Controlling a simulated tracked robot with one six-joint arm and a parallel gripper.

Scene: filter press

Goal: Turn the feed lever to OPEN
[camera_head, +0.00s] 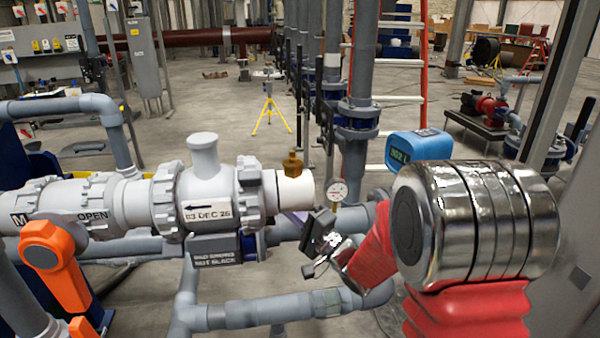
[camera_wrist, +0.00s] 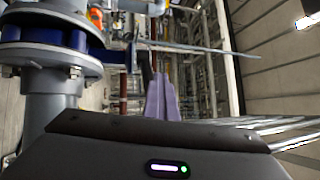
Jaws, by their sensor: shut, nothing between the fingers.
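A white valve assembly (camera_head: 205,195) lies across the left of the head view, with an OPEN label and a small M mark on its body. An orange lever-like arm (camera_head: 65,275) with a round hub hangs slanted in front of its left end; I cannot tell for sure that it is the feed lever. My gripper (camera_head: 291,215) is right of the valve, its purple fingers partly hidden near the valve's right end. In the wrist view the purple fingers (camera_wrist: 160,95) are together and empty. The orange arm is not clearly recognisable there.
A brass fitting (camera_head: 292,163) stands on the white pipe end. A pressure gauge (camera_head: 337,191) and a blue display box (camera_head: 418,148) are near my arm. Grey pipes (camera_head: 255,312) run below the valve. A blue flange (camera_wrist: 65,38) is close in the wrist view.

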